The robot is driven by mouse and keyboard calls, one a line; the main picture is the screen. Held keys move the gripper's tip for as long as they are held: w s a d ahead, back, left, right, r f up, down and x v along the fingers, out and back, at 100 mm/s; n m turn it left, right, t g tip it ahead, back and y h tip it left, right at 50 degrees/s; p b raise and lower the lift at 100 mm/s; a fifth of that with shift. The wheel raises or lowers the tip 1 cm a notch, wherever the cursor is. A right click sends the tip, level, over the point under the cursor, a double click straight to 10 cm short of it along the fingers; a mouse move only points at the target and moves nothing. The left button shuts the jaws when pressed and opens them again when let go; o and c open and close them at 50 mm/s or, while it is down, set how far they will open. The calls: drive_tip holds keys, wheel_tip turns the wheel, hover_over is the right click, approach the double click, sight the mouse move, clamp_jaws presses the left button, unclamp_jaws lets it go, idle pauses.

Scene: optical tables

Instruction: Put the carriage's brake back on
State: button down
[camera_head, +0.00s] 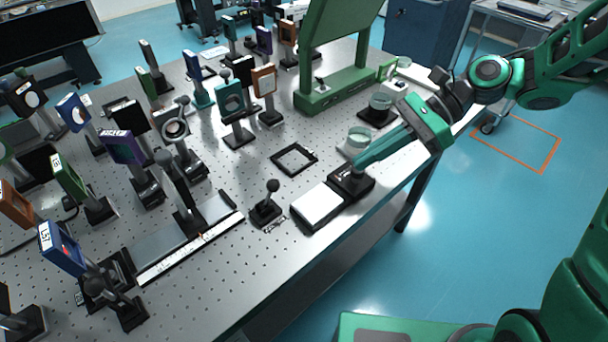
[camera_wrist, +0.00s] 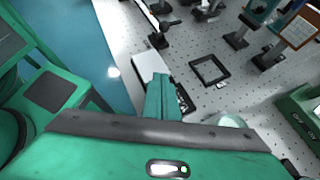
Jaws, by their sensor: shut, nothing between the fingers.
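The carriage (camera_head: 186,218) looks like the dark block with an upright plate on the rail (camera_head: 218,208), which has a white ruled strip along its front. I cannot make out a brake on it for certain. A black ball-topped lever on a small base (camera_head: 267,205) stands right of the rail's end; it also shows in the wrist view (camera_wrist: 161,38). My gripper (camera_head: 358,166) is shut and empty, its fingers pointing down over the dark part of a flat white-topped device, right of the lever. The shut fingers also show in the wrist view (camera_wrist: 160,78). Whether they touch the device is unclear.
The white-topped device (camera_head: 318,203) lies near the table's front edge. A black square frame (camera_head: 294,159) lies behind it. Glass dishes (camera_head: 360,137) and a green stand (camera_head: 335,92) are farther back. Many mounted optics crowd the left. Open floor lies in front of the table.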

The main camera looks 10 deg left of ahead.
drive_tip(key=shift+s+a+r+m+g+y, duration=0.1)
drive_tip(key=shift+a+r+m+g+y, duration=0.1)
drive_tip(key=shift+a, duration=0.25)
drive_tip(key=shift+s+a+r+m+g+y, duration=0.1)
drive_tip(key=shift+a+r+m+y, duration=0.1)
drive_tip(key=shift+a, duration=0.25)
approach(270, 192)
drive_tip(key=f, duration=0.1)
drive_tip(key=d+f, duration=0.1)
drive_tip(key=f, duration=0.2)
drive_tip(key=shift+w+d, duration=0.3)
drive_tip(key=a, duration=0.1)
drive_tip(key=s+a, duration=0.1)
drive_tip(key=a, duration=0.1)
drive_tip(key=shift+a+r, duration=0.1)
drive_tip(key=shift+r, duration=0.1)
drive_tip(key=shift+a+r, duration=0.15)
drive_tip(key=shift+a, duration=0.4)
